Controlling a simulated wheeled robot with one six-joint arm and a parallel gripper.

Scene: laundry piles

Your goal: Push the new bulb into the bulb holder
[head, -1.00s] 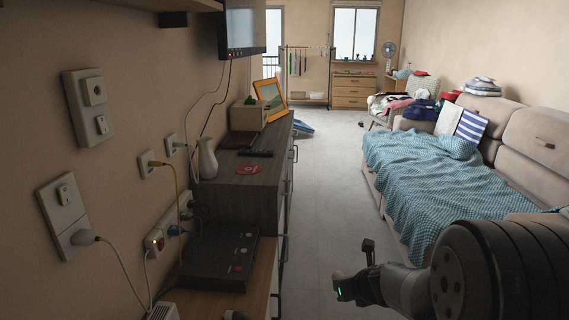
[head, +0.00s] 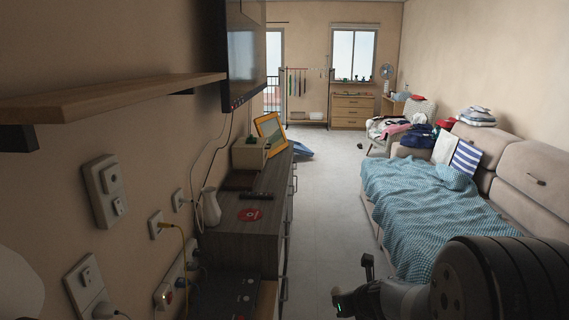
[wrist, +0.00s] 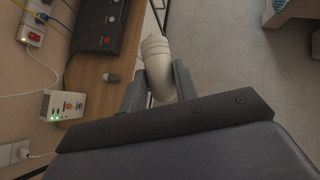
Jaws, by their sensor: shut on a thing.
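My gripper (wrist: 158,78) shows in the wrist view with its two dark fingers shut on a cream-white object, which looks like the new bulb (wrist: 156,52). Its ridged end points up in the picture, away from the palm, and its lower part is between the fingers. It is held above the edge of a wooden top and the floor. In the head view, my arm's end is at the lower right, and the bulb cannot be made out. I cannot identify the bulb holder in either view.
A wall shelf (head: 110,98) juts out at upper left, with a pale rounded thing (head: 15,288) below. A dark cabinet (head: 240,222) lines the wall; the sofa (head: 490,205) stands right. Floor (head: 328,215) between is clear.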

